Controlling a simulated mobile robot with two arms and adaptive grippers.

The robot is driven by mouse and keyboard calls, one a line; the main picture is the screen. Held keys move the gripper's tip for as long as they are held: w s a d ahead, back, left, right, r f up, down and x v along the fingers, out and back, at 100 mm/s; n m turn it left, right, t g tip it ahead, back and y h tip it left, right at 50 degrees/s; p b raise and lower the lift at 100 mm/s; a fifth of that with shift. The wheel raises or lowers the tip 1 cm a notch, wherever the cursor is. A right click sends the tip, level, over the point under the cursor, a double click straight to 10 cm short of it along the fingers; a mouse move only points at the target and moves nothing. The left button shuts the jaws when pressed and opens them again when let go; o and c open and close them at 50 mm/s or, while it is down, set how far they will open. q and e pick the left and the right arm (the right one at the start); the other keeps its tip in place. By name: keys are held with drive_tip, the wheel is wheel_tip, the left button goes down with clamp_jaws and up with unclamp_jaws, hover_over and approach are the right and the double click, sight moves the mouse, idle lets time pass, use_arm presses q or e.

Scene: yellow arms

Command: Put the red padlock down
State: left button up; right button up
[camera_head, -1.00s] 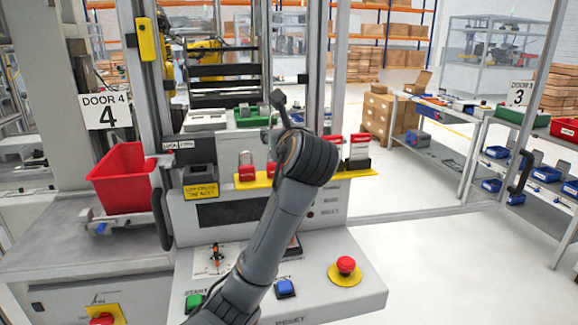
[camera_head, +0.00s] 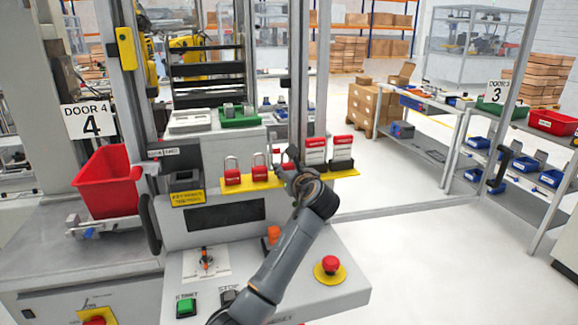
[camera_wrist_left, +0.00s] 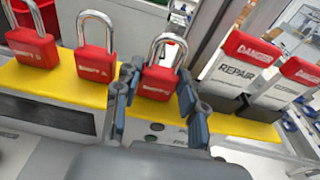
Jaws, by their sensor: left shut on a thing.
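My left gripper (camera_head: 292,172) is shut on a red padlock with a silver shackle, at the yellow shelf (camera_head: 240,183). In the left wrist view the held padlock (camera_wrist_left: 158,80) is upright between the fingers (camera_wrist_left: 155,98), its lower edge at the yellow surface; I cannot tell if it touches. In the head view the gripper mostly hides it. Two more red padlocks stand to its left on the shelf, a near one (camera_head: 259,173) and a farther one (camera_head: 232,176). My right gripper is not in view.
Red-and-white tags (camera_head: 316,150) stand in holders right of the held padlock, close to the gripper. Below is a sloped panel with a green button (camera_head: 186,306) and a red emergency button (camera_head: 330,264). A red bin (camera_head: 105,185) sits at left.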

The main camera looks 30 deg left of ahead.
use_arm(q)
drive_tip(key=shift+f, duration=0.15)
drive_tip(key=o, duration=1.2)
drive_tip(key=shift+s+d, duration=0.2)
drive_tip(key=shift+d, duration=0.05)
drive_tip(key=b+v, duration=0.2)
drive_tip(key=v, duration=0.9)
drive_tip(key=shift+s, duration=0.2)
drive_tip(key=shift+d, duration=0.15)
